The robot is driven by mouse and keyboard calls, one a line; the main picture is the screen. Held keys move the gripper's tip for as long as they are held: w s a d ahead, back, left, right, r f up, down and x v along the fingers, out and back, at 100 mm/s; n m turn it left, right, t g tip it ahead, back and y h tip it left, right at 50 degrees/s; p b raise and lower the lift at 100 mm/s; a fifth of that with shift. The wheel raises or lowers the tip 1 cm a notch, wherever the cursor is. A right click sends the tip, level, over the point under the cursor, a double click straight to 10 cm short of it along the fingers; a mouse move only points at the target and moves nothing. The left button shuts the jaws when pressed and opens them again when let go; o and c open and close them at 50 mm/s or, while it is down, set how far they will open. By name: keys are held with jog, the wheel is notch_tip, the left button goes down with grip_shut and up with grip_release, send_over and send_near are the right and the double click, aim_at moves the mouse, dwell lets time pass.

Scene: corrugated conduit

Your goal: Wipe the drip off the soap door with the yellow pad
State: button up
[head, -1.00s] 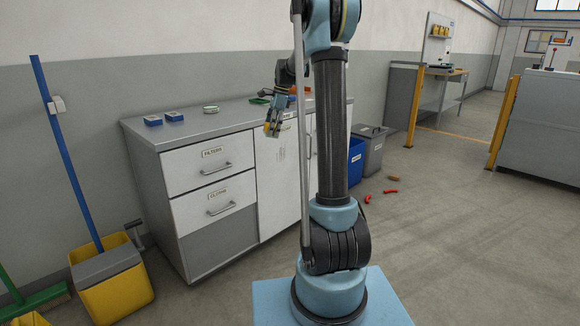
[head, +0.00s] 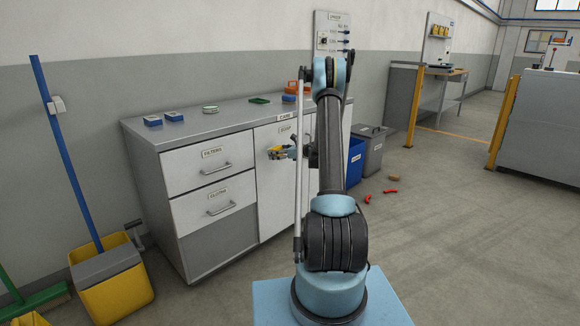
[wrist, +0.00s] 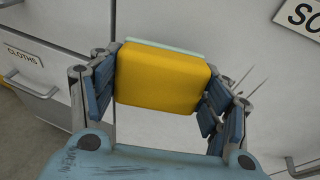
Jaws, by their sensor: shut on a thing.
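The soap door (head: 275,195) is the tall white panel right of the drawers, with a small label near its top. My gripper (head: 282,152) is in front of the door's upper part, shut on the yellow pad (wrist: 162,78). The pad has a pale green backing along its top edge and sits between the two blue-grey fingers. Its face is close to the door; I cannot tell whether they touch. Thin dark streaks (wrist: 245,77), likely the drip, show on the door just right of the pad in the wrist view. The pad and fingers may hide part of them.
The grey counter (head: 225,122) carries blue boxes and green and orange items. Drawers (head: 212,165) with bar handles stand left of the door. Blue and grey bins (head: 368,150) stand to the right. Red pieces (head: 390,191) lie on the floor. A yellow bucket (head: 118,290) is at left.

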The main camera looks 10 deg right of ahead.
jog(key=d+f+m+t, duration=0.3)
jog(key=d+f+t, duration=0.2)
jog(key=d+f, duration=0.2)
jog(key=x, duration=0.6)
jog(key=shift+w+h, duration=0.25)
jog(key=shift+h, duration=0.15)
jog(key=shift+x, duration=0.9)
dwell(0.7)
